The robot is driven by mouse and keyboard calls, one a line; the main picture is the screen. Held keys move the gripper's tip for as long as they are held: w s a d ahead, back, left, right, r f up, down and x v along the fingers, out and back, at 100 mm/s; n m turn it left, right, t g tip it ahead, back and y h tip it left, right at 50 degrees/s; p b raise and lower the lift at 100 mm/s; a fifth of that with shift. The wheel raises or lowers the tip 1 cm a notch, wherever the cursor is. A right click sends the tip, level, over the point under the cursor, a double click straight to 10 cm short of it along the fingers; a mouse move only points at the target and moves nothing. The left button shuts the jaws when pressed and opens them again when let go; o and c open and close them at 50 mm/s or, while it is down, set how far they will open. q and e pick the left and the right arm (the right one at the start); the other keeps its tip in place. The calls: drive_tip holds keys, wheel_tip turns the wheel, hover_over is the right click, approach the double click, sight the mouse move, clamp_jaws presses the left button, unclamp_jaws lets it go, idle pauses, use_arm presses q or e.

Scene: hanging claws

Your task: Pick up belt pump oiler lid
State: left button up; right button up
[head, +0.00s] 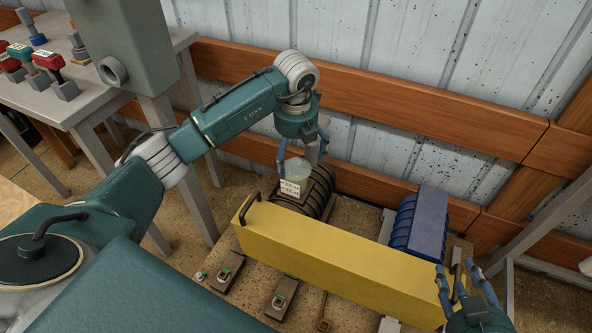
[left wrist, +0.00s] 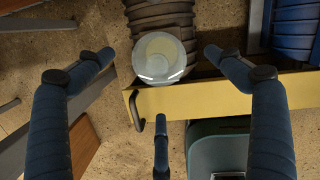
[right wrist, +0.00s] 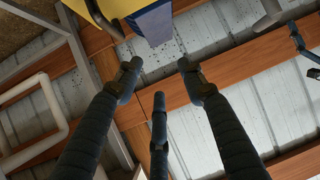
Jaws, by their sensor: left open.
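The belt pump oiler is a small clear jar with a pale label (head: 291,187), behind the left end of the yellow belt guard. From above, its round translucent lid (left wrist: 159,58) shows in the left wrist view. My left gripper (head: 303,156) is open above the oiler, with fingers spread on either side of the lid and a third finger in front. I see no finger contact with the lid. My right gripper (head: 462,280) is at the right end of the guard. Its fingers are apart and empty in the right wrist view (right wrist: 158,80).
The yellow guard (head: 330,262) has a black handle (head: 250,207) close to the oiler. A dark ribbed motor (head: 318,190) is beside the oiler, and a blue motor (head: 420,222) stands further right. A grey table (head: 75,105) with red-handled parts is at left. A wall stands behind.

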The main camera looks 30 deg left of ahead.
sight(296, 162)
use_arm(q)
drive_tip(key=shift+f, duration=0.35)
drive_tip(key=f, duration=0.1)
drive_tip(key=f+b, duration=0.1)
drive_tip(key=f, duration=0.1)
drive_tip(key=w+f, duration=0.1)
drive_tip(key=shift+a+f+b, duration=0.2)
drive_tip(key=shift+a+b, duration=0.05)
drive_tip(key=shift+b, duration=0.15)
drive_tip(key=shift+f, duration=0.15)
drive_tip(key=c, duration=1.2)
use_arm(e)
drive_tip(key=w+a+r+t+y, duration=0.1)
drive_tip(key=w+r+t, duration=0.3)
drive_tip(key=r, duration=0.6)
drive_tip(key=shift+a+t+y, duration=0.4)
drive_tip(key=shift+a+t, duration=0.2)
drive_tip(key=shift+a, duration=0.1)
